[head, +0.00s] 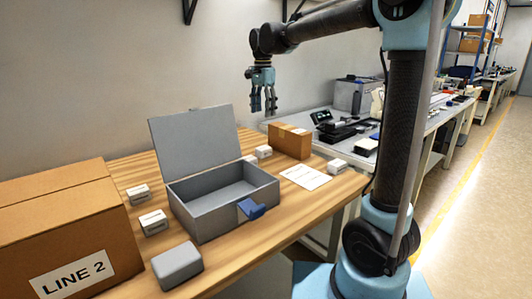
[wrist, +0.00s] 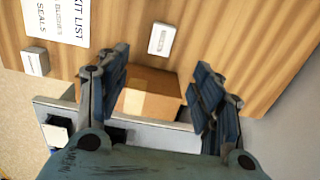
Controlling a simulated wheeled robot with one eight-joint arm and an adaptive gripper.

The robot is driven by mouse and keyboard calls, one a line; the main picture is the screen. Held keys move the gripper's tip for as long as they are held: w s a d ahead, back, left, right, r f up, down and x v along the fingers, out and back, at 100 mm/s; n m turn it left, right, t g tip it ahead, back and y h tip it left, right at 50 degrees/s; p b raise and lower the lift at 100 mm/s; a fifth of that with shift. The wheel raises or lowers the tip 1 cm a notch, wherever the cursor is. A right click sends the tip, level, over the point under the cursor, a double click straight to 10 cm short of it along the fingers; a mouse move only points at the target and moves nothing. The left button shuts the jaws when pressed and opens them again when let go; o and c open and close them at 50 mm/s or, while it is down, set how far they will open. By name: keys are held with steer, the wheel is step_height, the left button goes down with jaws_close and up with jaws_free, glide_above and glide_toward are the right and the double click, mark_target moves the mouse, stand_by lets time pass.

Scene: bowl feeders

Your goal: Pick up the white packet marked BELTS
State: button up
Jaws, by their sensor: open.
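Several small white packets lie on the wooden table. In the head view, two are left of the grey box (head: 138,194) (head: 153,222), two are behind it (head: 263,151) (head: 250,158), and one is at the right end (head: 337,166). Their print is too small to read, so I cannot tell which is marked BELTS. The wrist view shows one white packet (wrist: 162,38) at top centre and another (wrist: 35,62) at left. My gripper (head: 264,106) is open and empty, high above the table's far side; its fingers (wrist: 161,70) also show in the wrist view.
The open grey box (head: 213,221) has a raised lid and blue latch. A small brown carton (head: 290,142) stands behind the printed sheet (head: 305,177). A large LINE 2 carton (head: 70,225) and a grey rounded block (head: 177,266) occupy the left and front.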

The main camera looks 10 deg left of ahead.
mark_target(264, 148)
steer(key=f, duration=1.7)
steer(key=shift+w+f, duration=0.2)
steer(key=shift+w, duration=0.15)
steer(key=c, duration=1.3)
steer(key=shift+r, duration=0.1)
